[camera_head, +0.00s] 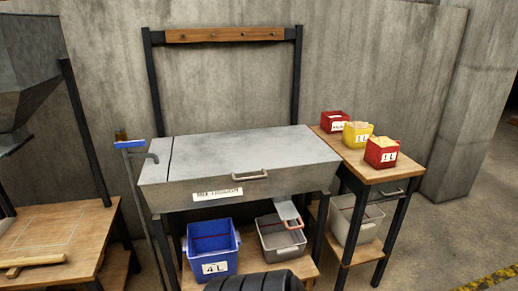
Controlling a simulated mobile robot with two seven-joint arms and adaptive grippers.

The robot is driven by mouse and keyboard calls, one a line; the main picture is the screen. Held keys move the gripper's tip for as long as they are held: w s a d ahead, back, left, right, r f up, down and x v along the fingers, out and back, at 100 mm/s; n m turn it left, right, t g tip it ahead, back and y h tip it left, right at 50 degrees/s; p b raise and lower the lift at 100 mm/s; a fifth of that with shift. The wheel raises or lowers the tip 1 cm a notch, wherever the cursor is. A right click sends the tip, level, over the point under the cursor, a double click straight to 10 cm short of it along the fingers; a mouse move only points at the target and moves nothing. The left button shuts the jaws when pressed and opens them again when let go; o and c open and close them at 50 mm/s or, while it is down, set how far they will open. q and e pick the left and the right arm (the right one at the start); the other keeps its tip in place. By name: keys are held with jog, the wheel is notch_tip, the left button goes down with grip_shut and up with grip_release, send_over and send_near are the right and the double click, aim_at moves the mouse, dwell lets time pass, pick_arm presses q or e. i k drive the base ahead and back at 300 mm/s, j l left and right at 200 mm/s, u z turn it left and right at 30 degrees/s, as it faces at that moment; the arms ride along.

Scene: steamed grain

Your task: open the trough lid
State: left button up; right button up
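The trough (262,192) is a wide grey metal box on a dark frame in the middle of the head view. Its flat grey lid (245,150) lies closed over the top, with a narrow dark seam near the left end. A pale bar handle (250,175) is on the front side, right of a white label (217,193). The inside of the trough is hidden. Neither of my grippers is in view.
A blue bucket (212,262) and a grey bucket (279,240) stand below the trough. A side table (378,176) on the right holds red and yellow containers (357,133). A wooden table (60,232) stands left. A concrete wall (220,90) is behind.

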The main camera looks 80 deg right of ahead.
aim_at(222, 154)
jog(key=z, duration=2.75)
